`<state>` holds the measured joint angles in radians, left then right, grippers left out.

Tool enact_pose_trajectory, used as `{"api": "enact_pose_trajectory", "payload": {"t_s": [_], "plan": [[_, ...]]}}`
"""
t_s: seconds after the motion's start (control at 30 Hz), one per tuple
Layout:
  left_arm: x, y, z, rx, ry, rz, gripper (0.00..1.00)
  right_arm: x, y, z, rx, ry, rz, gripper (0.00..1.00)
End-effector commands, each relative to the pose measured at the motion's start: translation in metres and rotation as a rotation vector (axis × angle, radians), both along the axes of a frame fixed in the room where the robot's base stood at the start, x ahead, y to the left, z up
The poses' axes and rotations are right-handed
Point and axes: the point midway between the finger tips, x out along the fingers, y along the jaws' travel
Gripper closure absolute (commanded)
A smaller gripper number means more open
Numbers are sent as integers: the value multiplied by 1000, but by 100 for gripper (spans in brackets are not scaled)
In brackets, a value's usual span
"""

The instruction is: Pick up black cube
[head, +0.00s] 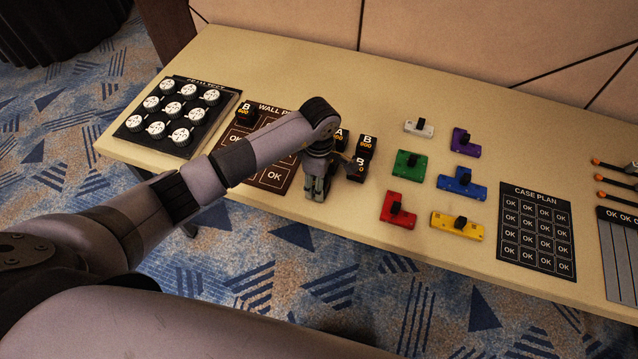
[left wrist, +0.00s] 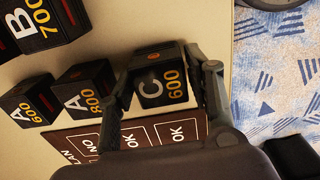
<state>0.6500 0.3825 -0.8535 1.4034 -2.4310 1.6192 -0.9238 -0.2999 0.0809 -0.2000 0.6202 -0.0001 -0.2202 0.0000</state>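Several black cubes with white letters and orange numbers are on the table. In the head view one cube (head: 245,113) stands alone on the wall plan card, and others (head: 366,146) cluster right of my left gripper (head: 316,192). The left gripper points down at the table's front edge. In the left wrist view a black cube marked C 600 (left wrist: 160,84) sits between the fingers of the left gripper (left wrist: 165,88), one finger close along each side. Whether they press on it is unclear. The arm hides this cube in the head view. My right gripper is out of view.
Cubes marked A 800 (left wrist: 86,88), A 600 (left wrist: 29,101) and B 700 (left wrist: 42,22) stand left of the held space. The wall plan card (head: 272,178) lies left of the gripper. Coloured blocks (head: 408,165) and a case plan card (head: 536,230) lie right.

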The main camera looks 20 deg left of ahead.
Motion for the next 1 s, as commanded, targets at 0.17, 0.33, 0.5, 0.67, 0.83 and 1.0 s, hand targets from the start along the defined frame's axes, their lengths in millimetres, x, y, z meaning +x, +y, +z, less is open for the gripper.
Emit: {"api": "enact_pose_trajectory", "payload": {"t_s": [0.17,0.33,0.5,0.67,0.83,1.0], "plan": [[0,0,0,0,0,0,67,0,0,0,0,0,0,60],[0,0,0,0,0,0,78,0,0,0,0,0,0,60],[0,0,0,0,0,0,89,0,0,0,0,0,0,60],[0,0,1,0,-1,0,94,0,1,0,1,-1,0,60],[1,0,4,0,-2,0,94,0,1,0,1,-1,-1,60],[2,0,20,0,-5,0,94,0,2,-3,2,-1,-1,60]]}}
